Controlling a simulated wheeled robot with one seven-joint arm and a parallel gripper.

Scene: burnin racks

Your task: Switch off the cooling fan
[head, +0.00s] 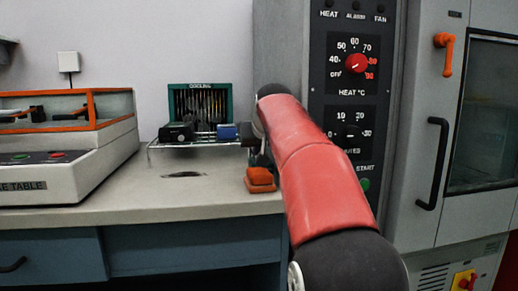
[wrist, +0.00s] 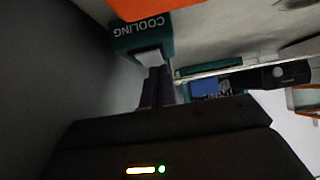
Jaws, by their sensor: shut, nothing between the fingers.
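The cooling fan (head: 230,100) is a teal frame labelled COOLING around a dark grille, standing at the back of the bench in the head view. In the wrist view, a teal block (wrist: 145,38) carries the same word upside down; I cannot tell whether it is part of the fan or a separate piece. My gripper (wrist: 158,84) is shut and empty, its dark fingertips close to a pale part of that block. Whether they touch is unclear. In the head view my arm hides most of the gripper and what is beside it. No switch position is readable.
A wire rack (head: 205,144) with a black box (head: 176,133) and a blue box (head: 227,131) stands before the fan. An orange block (head: 260,179) sits near the bench's right end. The control panel (head: 345,120) rises behind my arm. The front bench top (head: 190,203) is clear.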

